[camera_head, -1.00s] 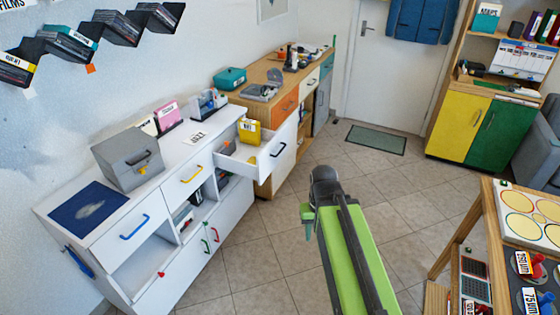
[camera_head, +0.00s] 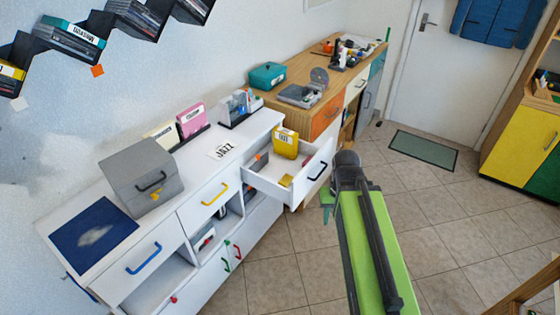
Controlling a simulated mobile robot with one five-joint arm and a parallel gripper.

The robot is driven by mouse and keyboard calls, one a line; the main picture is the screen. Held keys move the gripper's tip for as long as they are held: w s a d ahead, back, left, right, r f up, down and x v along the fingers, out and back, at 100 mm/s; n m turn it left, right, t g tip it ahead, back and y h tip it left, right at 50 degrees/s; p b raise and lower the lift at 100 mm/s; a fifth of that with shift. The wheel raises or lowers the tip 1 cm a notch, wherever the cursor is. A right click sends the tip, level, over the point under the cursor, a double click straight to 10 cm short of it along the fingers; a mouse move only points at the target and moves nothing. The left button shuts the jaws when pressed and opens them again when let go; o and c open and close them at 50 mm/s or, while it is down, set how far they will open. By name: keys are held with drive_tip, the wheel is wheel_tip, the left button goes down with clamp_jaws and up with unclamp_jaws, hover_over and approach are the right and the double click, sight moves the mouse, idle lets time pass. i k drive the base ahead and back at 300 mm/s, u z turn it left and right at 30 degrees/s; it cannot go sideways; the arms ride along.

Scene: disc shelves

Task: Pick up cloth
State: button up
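A small pale grey patch (camera_head: 97,235), which looks like a crumpled cloth, lies on a dark blue mat (camera_head: 75,247). The mat is on the white cabinet top at its near left end. My arm reaches in from the bottom right, and my gripper (camera_head: 328,205) is at its far end, right of the open drawer and well away from the mat. Only a small green part of the gripper shows beside the arm. Its fingers are not clear, so I cannot tell whether it is open or holds anything.
A grey box (camera_head: 143,178) stands just behind the mat. The white cabinet's open drawer (camera_head: 283,172) sticks out towards my arm and holds a yellow case (camera_head: 285,142). A wooden cabinet (camera_head: 325,112) stands beyond. The tiled floor (camera_head: 280,285) before the white cabinet is clear.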

sight(285, 181)
drive_tip(key=i, duration=0.75)
drive_tip(key=z, duration=0.85)
drive_tip(key=k, duration=0.1)
drive_tip(key=u, duration=2.8)
drive_tip(key=k, duration=0.95)
drive_tip(key=z, duration=0.1)
drive_tip(key=i, duration=1.45)
drive_tip(key=u, duration=0.05)
